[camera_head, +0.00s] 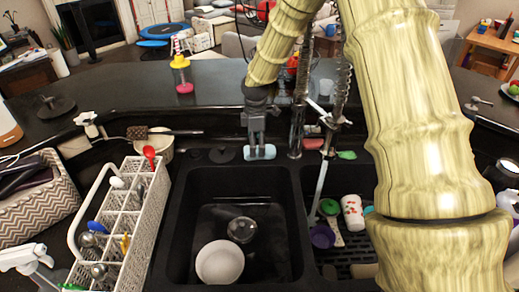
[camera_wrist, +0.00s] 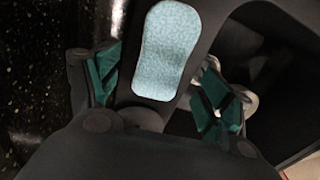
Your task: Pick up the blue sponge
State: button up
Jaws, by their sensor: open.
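The light blue sponge (camera_head: 261,152) lies on the black ledge at the back edge of the left sink basin. It also shows in the wrist view (camera_wrist: 166,50), upper middle, as a rounded oblong. My gripper (camera_head: 256,138) points down just behind and above the sponge in the head view. In the wrist view my gripper (camera_wrist: 159,86) has its two green-padded fingers spread wide, with the sponge's near end between them. The sponge's far end extends beyond the fingers. I see no finger contact with the sponge. The exact height of the fingers above the ledge is unclear.
The left basin (camera_head: 182,225) holds a white bowl (camera_head: 220,262) and a clear glass (camera_head: 242,230). A white utensil caddy (camera_head: 125,225) stands to its left. The faucet (camera_head: 297,130) rises close to the right of my gripper. Cups lie in the right basin.

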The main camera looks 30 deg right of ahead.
jog(key=shift+f, duration=0.95)
jog(key=c, duration=0.9)
jog(key=shift+r, duration=0.15)
jog(key=shift+r, duration=0.5)
jog(key=shift+s+r+b, duration=0.25)
jog(key=shift+r+b, duration=0.2)
jog(key=shift+r, duration=0.1)
jog(key=shift+s+r+b, duration=0.2)
jog(key=shift+r+b, duration=0.25)
jog(key=shift+r, duration=0.1)
jog(key=s+a+r+b, duration=0.1)
jog(key=s+a+b, duration=0.1)
jog(key=s, duration=1.3)
jog(key=shift+a+r+b, duration=0.2)
jog(key=shift+r+b, duration=0.1)
jog(key=shift+b, duration=0.6)
